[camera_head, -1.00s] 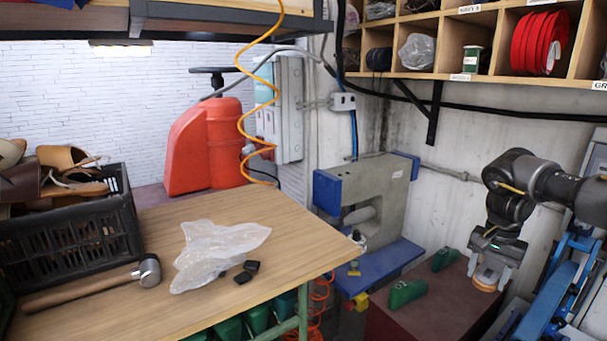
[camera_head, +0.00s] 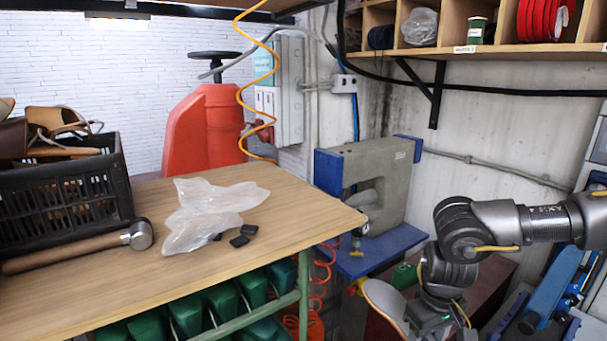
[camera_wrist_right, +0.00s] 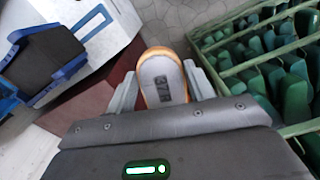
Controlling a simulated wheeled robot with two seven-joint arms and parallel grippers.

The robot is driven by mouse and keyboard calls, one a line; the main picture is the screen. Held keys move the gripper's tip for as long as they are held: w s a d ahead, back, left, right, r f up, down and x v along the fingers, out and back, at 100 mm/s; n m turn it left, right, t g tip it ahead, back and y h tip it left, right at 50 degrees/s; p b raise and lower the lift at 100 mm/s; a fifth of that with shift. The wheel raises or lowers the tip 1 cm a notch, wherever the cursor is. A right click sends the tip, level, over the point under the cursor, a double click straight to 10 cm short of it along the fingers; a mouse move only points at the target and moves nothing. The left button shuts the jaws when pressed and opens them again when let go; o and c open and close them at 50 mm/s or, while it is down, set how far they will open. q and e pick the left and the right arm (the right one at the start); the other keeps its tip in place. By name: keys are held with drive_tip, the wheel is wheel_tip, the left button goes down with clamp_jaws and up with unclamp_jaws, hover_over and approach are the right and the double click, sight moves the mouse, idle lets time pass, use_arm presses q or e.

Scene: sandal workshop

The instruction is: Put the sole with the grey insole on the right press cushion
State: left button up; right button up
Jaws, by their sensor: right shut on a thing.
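The sole with the grey insole (camera_wrist_right: 160,76) is between the fingers of my right gripper (camera_wrist_right: 162,88). Its insole faces the wrist camera, carries a dark size mark that looks like 37, and has a tan edge. In the head view the sole (camera_head: 383,302) is tilted beside the table's right edge, and my right gripper (camera_head: 408,318) is shut on it. I cannot make out a press cushion with certainty; a black pad in a blue frame (camera_wrist_right: 42,62) shows at the left of the wrist view. My left gripper is not in view.
The wooden table (camera_head: 300,215) holds a clear plastic bag (camera_head: 215,210), hammer (camera_head: 138,235), black pieces and black crate (camera_head: 65,200). Green lasts (camera_head: 205,310) fill the rack below. A grey machine with a blue base (camera_head: 375,250) stands behind; blue equipment (camera_head: 550,290) is at right.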

drive_tip(key=s+a+f+n+b, duration=0.2)
drive_tip(key=s+f+b, duration=0.2)
drive_tip(key=f, duration=0.1)
drive_tip(key=shift+s+a+f, duration=0.25)
drive_tip(key=shift+s+f, duration=0.05)
drive_tip(key=shift+d, duration=0.1)
idle(0.3)
